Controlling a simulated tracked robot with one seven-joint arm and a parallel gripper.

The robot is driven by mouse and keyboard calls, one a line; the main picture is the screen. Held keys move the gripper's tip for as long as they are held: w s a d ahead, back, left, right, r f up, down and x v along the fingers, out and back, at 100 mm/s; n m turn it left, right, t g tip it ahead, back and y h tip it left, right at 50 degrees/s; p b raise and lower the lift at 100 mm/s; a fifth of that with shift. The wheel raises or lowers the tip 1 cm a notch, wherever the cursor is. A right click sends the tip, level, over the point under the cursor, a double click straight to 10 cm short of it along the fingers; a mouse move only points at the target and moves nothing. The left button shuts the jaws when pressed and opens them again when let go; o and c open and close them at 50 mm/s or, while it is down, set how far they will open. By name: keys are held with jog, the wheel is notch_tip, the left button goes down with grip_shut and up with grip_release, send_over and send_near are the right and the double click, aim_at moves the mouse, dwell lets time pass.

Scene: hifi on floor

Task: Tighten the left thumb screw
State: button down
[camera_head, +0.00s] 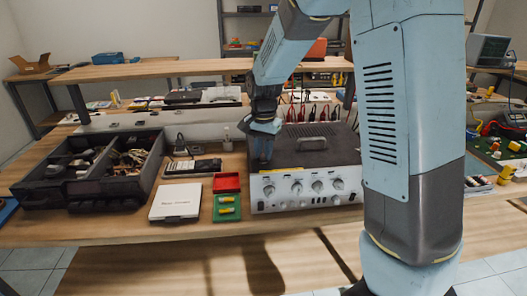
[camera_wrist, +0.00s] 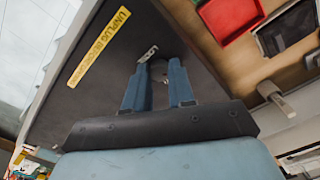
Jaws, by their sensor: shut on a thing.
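The grey amplifier-like unit (camera_head: 306,190) stands on the bench, with a dark top and silver knobs along its front. My gripper (camera_head: 262,158) points down at the left end of its top. In the wrist view, the two blue fingers of my gripper (camera_wrist: 160,67) reach to the dark cover (camera_wrist: 85,105). They are shut on the left thumb screw, which is mostly hidden between them. A small silvery metal piece (camera_wrist: 148,53) shows at one fingertip; I cannot tell whether it belongs to the screw. A yellow warning label (camera_wrist: 98,47) lies on the cover.
Left of the unit are a red tray (camera_head: 227,182), a green tray (camera_head: 227,213) with yellow pieces, a white box (camera_head: 176,202) and a black parts organiser (camera_head: 95,180). A small pale bottle (camera_head: 228,143) stands behind. A wooden shelf (camera_head: 190,68) crosses above.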

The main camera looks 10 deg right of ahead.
jog(key=m, duration=0.4)
jog(key=shift+w+m, duration=0.1)
jog(key=shift+m, duration=0.2)
jog(key=m, duration=0.4)
jog(key=shift+m, duration=0.4)
jog(key=c, duration=0.9)
grip_release()
jog(key=shift+c, duration=0.2)
notch_tip(320, 180, up, 14)
jog(key=shift+f, duration=0.15)
